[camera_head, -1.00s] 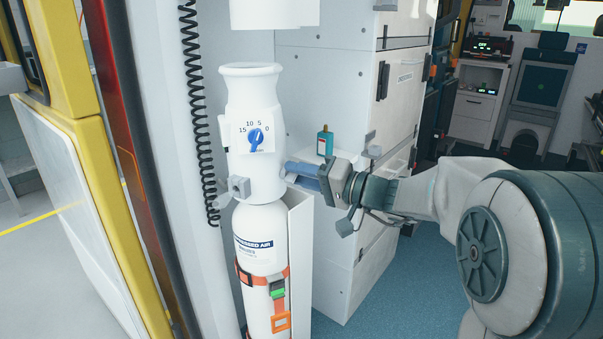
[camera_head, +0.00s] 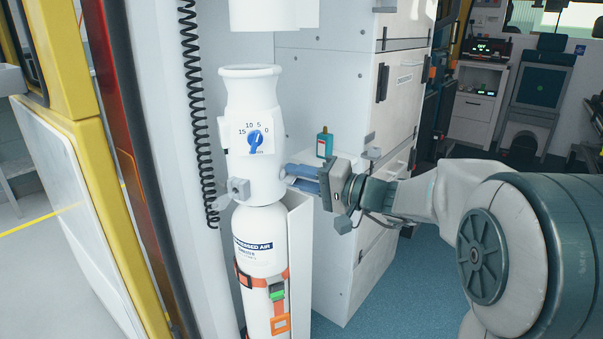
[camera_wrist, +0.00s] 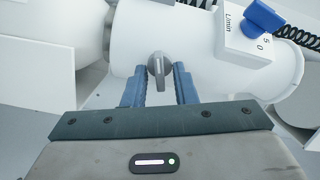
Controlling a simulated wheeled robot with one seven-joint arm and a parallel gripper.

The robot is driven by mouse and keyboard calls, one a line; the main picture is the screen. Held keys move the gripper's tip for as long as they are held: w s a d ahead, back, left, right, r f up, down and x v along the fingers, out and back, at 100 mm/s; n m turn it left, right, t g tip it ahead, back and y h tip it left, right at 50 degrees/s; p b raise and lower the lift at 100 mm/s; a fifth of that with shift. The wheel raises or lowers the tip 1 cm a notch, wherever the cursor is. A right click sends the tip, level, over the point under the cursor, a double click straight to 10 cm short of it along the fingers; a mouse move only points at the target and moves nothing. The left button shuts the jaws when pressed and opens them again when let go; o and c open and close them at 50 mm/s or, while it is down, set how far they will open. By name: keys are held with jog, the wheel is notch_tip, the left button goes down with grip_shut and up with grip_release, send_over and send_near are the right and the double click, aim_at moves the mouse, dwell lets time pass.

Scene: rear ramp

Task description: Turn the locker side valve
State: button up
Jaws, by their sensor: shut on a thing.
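The locker side valve is a small grey lever (camera_wrist: 158,70) on the white valve body (camera_head: 253,165), on the side facing the white locker. In the wrist view it sits between my two blue fingertips, pointing toward my palm. My gripper (camera_head: 289,177) reaches in from the right with its fingers at the valve body, and is shut on the lever. The fingers also show in the wrist view (camera_wrist: 160,74). In the head view the lever is largely hidden by my fingers.
A second grey valve (camera_head: 238,188) is on the body's front left. A blue dial knob (camera_head: 255,140) is above it. The strapped air cylinder (camera_head: 262,236) stands below. The white locker (camera_head: 345,85) and a small teal bottle (camera_head: 324,143) are close behind my gripper.

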jog(key=m+p, duration=1.4)
jog(key=m, duration=0.7)
jog(key=shift+r+p, duration=0.15)
jog(key=shift+p, duration=0.2)
jog(key=shift+s+a+m, duration=0.1)
jog(key=shift+m, duration=0.3)
jog(key=o, duration=0.6)
jog(key=shift+f, duration=0.2)
jog(key=shift+s, duration=0.1)
